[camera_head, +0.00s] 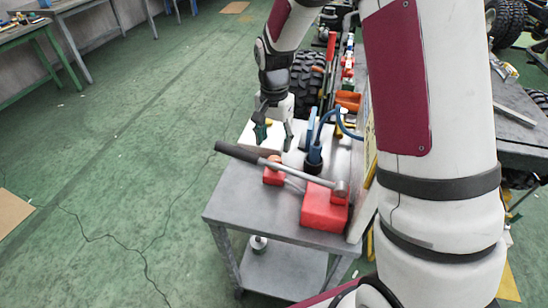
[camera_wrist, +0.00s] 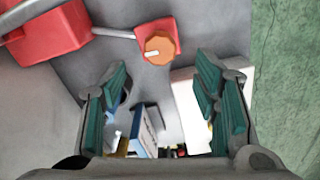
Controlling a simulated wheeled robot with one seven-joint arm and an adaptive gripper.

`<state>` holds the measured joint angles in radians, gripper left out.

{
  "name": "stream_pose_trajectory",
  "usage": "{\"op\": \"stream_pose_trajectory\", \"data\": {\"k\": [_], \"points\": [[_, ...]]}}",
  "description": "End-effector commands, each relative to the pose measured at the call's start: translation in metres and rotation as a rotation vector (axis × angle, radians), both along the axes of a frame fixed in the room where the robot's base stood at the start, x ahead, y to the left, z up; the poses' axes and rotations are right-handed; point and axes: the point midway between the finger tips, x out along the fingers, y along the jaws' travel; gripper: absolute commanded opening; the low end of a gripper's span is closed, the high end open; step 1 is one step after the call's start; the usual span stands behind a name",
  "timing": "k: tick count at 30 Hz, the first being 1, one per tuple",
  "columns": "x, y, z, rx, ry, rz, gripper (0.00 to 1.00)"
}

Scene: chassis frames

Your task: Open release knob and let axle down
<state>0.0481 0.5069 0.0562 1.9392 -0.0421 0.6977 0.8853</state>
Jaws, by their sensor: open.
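A red hand pump (camera_head: 325,208) lies on a grey cart, and part of its red body (camera_wrist: 45,30) shows in the wrist view. A thin metal pipe joins it to a small red block (camera_head: 272,177). A round orange knob with a pale mark (camera_wrist: 160,49) sits on that block in the wrist view. The pump's dark-gripped lever (camera_head: 238,152) crosses above the block in the head view. My gripper (camera_head: 274,134) is open and empty over the cart. In the wrist view its fingers (camera_wrist: 163,68) are spread below the knob, apart from it. I cannot make out the axle.
The grey cart (camera_head: 228,212) also carries a blue tool with a cable (camera_head: 314,150) and a white item (camera_wrist: 188,110). A large tyre (camera_head: 306,78) stands behind it. Green floor (camera_head: 130,160) is open on the left.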

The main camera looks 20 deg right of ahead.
Motion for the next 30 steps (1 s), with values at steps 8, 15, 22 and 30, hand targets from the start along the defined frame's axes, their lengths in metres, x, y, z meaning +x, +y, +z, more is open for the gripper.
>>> {"op": "stream_pose_trajectory", "data": {"k": [8,15,22,30], "points": [[-0.001,0.0,-0.051,0.0,0.003,0.001,0.55],[0.0,0.0,-0.073,-0.001,-0.001,0.0,0.55],[0.0,-0.001,-0.076,0.0,-0.001,0.001,0.55],[0.0,0.0,-0.076,0.0,-0.001,0.001,0.19]]}}
